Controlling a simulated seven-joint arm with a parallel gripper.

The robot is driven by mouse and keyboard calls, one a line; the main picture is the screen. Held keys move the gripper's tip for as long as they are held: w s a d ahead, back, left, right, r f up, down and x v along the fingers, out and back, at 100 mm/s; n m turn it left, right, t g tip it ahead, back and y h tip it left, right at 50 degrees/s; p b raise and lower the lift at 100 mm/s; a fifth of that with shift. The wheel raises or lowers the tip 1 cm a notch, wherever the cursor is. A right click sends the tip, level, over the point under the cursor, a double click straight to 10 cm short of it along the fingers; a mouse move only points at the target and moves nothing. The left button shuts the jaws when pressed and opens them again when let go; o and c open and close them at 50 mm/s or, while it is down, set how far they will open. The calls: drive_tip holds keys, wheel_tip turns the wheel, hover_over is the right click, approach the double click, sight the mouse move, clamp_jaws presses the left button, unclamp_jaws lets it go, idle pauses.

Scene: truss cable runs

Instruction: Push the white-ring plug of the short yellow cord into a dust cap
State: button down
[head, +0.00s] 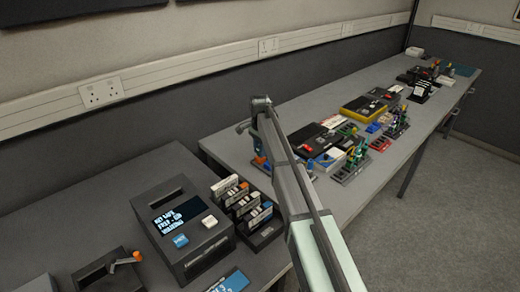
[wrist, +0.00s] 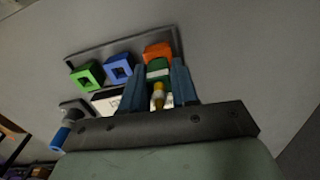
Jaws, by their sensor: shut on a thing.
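My gripper (wrist: 159,82) is shut on a green plug (wrist: 157,66) with a white ring (wrist: 157,73). A yellow cord end (wrist: 158,90) trails from the plug towards me, between the fingers. An orange dust cap (wrist: 158,50) lies directly beyond the plug's front and lines up with it. I cannot tell whether the plug's tip is inside the cap or just short of it. A blue cap (wrist: 118,67) and a green cap (wrist: 87,76) with square openings stand to the left in the same dark rack (wrist: 90,52).
A white label (wrist: 107,100) lies below the blue cap. A blue-ended cylinder (wrist: 60,137) is at lower left in the wrist view. In the head view, a dark device with a screen (head: 184,222) and a rack of modules (head: 240,207) stand left of my arm; several kits crowd the bench beyond.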

drive_tip(key=shift+f, duration=0.4)
idle(1.1)
drive_tip(key=c, duration=0.8)
unclamp_jaws()
drive_tip(key=shift+r, duration=0.1)
drive_tip(key=shift+r, duration=2.35)
drive_tip(key=shift+r, duration=0.1)
drive_tip(key=shift+r, duration=1.95)
